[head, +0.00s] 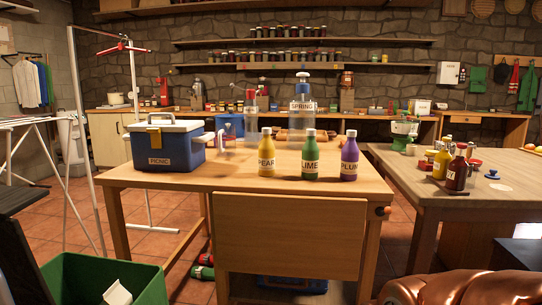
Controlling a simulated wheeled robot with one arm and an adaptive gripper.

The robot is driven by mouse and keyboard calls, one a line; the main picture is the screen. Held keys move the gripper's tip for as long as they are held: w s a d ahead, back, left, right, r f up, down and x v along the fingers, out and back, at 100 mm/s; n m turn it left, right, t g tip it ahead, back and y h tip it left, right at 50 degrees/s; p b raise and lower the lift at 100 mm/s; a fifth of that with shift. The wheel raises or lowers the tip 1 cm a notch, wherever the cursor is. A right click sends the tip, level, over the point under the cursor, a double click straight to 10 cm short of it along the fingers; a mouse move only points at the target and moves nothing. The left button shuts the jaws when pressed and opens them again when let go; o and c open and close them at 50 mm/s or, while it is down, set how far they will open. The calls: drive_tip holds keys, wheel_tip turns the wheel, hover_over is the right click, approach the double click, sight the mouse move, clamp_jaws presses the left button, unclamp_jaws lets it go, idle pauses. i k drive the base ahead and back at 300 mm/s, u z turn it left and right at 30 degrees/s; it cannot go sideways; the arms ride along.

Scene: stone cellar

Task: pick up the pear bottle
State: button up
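The pear bottle (267,151) is yellow with a white cap and a PEAR label. It stands upright near the middle of the wooden table (164,182) in the head view. A green LIME bottle (309,155) stands just to its right, apart from it. A purple PLUM bottle (349,157) stands further right. All three are upright in a loose row. I cannot make out my gripper in this view.
A blue PICNIC cooler (166,147) stands on the table's left. A siphon-like SPRING bottle (302,105) stands behind the bottles. A second table (436,207) at right holds jars and bottles. A green crate (77,273) sits at front left. The tabletop before the bottles is clear.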

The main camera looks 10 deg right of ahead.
sight(266, 147)
drive_tip(key=z, duration=0.9)
drive_tip(key=i, duration=0.45)
drive_tip(key=u, duration=2.2)
